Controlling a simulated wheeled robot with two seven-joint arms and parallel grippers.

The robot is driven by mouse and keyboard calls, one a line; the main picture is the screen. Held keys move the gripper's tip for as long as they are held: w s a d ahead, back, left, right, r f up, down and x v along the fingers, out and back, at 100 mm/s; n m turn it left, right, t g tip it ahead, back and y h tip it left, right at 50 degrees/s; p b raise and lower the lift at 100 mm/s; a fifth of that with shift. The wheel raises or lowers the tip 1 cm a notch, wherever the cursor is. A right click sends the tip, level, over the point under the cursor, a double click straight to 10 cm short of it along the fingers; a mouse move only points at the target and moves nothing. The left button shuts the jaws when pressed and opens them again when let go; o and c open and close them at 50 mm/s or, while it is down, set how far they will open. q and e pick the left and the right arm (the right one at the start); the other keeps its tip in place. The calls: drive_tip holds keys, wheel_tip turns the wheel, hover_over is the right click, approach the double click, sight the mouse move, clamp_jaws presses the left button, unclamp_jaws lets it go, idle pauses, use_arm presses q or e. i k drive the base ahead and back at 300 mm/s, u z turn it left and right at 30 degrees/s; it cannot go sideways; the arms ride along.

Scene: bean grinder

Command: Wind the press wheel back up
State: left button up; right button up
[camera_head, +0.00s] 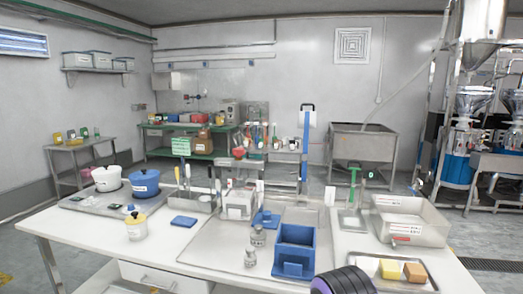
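I cannot clearly make out a press wheel in the head view. A white box-like unit (239,204) stands at the back middle of the white table, with a small red rounded part (238,153) showing above it. I cannot tell whether the red part belongs to the unit or to the shelves behind. A blue open-topped box (294,252) stands near the table's front middle. Neither of my grippers shows in this view.
Small bottles (250,257) stand mid-front. A grey bin (420,222) and a tray with sponges (391,268) are right. Bare tabletop shows at front left.

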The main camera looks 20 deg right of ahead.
sight(238, 152)
drive_tip(key=z, duration=0.45)
drive_tip(key=i, duration=1)
drive_tip(key=u, duration=0.55)
